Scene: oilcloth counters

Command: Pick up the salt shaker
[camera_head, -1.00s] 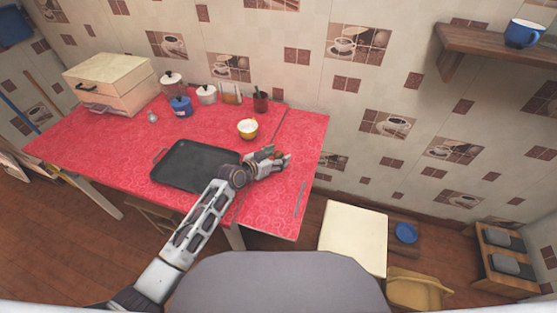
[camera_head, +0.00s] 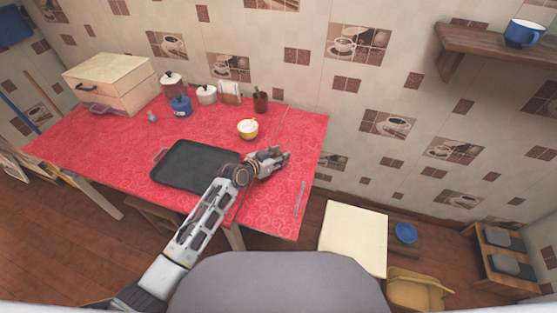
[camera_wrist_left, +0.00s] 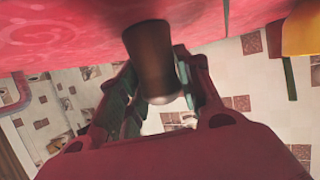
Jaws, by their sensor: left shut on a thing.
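The salt shaker (camera_wrist_left: 152,55) is brown, tapered and pale at one end. It shows in the left wrist view, between the fingers of my left gripper (camera_wrist_left: 158,75). The fingers are shut on it. That view is upside down, with the red tabletop at the top; I cannot tell whether the shaker's base touches the cloth. In the head view my left gripper (camera_head: 280,158) is low over the right part of the table and mostly hides the shaker. My right gripper is not in view.
On the red table (camera_head: 100,145), a black tray (camera_head: 190,165) lies left of my gripper. A yellow cup (camera_head: 247,129) stands behind it. A blue pot (camera_head: 181,107), a dark red cup (camera_head: 261,102) and a bread box (camera_head: 110,82) stand farther back. A thin utensil (camera_head: 300,198) lies near the right edge.

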